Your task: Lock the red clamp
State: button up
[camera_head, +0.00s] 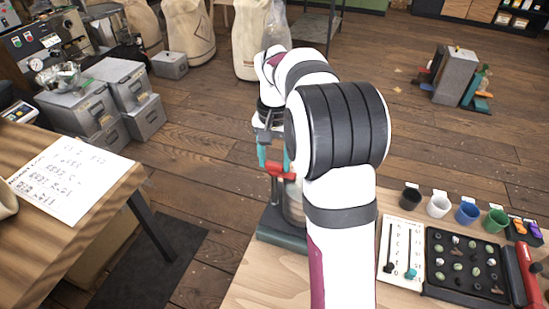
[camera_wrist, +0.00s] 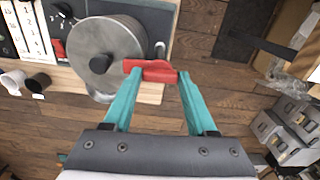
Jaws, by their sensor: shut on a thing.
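The red clamp (camera_wrist: 152,70) is a short red bar beside the round metal canister (camera_wrist: 104,48) in the wrist view. In the head view the red clamp (camera_head: 276,168) shows small, left of my arm. My gripper (camera_wrist: 156,77) has teal fingers, one on each side of the clamp, and is shut on it. My gripper (camera_head: 274,153) is partly hidden by my arm in the head view. The device's dark teal base (camera_head: 281,237) rests at the table's left edge, and my arm covers much of the device.
On the right of the table are several small cups, including a blue cup (camera_head: 467,213), a slider panel (camera_head: 403,250), a black sample tray (camera_head: 436,284) and a red-handled thing (camera_head: 531,272). Another wooden table (camera_head: 95,215) stands left across a floor gap. Grey bins (camera_head: 82,108) stand behind it.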

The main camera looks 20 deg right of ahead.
aim_at(275, 163)
jog(key=shift+m, duration=0.4)
jog(key=o, duration=1.4)
jog(key=shift+c, duration=0.2)
notch_tip(275, 163, up, 16)
jog(key=shift+f, duration=0.1)
